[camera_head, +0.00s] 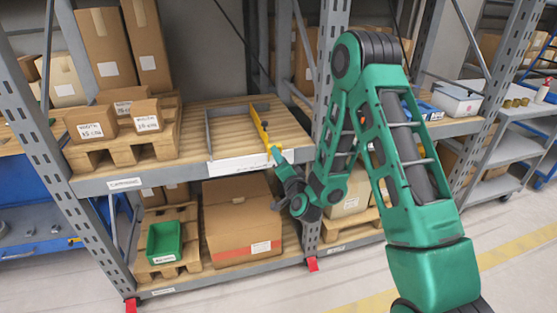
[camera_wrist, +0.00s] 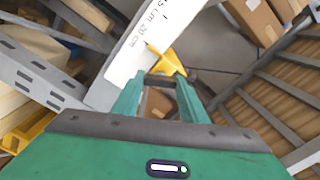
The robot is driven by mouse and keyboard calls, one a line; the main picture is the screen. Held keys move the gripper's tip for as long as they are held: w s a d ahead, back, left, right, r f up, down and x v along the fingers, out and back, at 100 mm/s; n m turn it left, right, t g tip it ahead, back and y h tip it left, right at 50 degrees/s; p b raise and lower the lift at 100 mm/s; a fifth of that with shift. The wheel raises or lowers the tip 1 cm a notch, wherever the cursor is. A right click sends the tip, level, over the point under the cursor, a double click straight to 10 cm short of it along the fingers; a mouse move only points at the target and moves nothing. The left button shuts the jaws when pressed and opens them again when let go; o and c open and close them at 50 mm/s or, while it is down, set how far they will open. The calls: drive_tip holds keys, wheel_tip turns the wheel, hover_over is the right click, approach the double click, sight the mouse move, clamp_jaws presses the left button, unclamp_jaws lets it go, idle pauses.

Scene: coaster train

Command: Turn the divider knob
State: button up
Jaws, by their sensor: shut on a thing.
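The yellow divider (camera_head: 259,126) stands on the wooden shelf, running back from the shelf's front edge. The strip also shows on the shelf's front edge in the head view (camera_head: 238,164). The knob's lower part is partly hidden between the fingers.
A grey divider (camera_head: 209,130) stands left of the yellow one, with bare shelf between them. Small cartons (camera_head: 91,122) sit on a pallet at the left. A large carton (camera_head: 241,215) and a green bin (camera_head: 163,242) are below. A grey upright (camera_head: 330,65) stands close to my arm.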

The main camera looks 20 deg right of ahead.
drive_tip(key=m, duration=0.5)
drive_tip(key=shift+s+a+f, duration=0.1)
drive_tip(key=shift+f, duration=0.1)
idle(0.3)
drive_tip(key=o, duration=1)
drive_tip(key=shift+o, duration=0.2)
drive_tip(key=shift+r, duration=0.1)
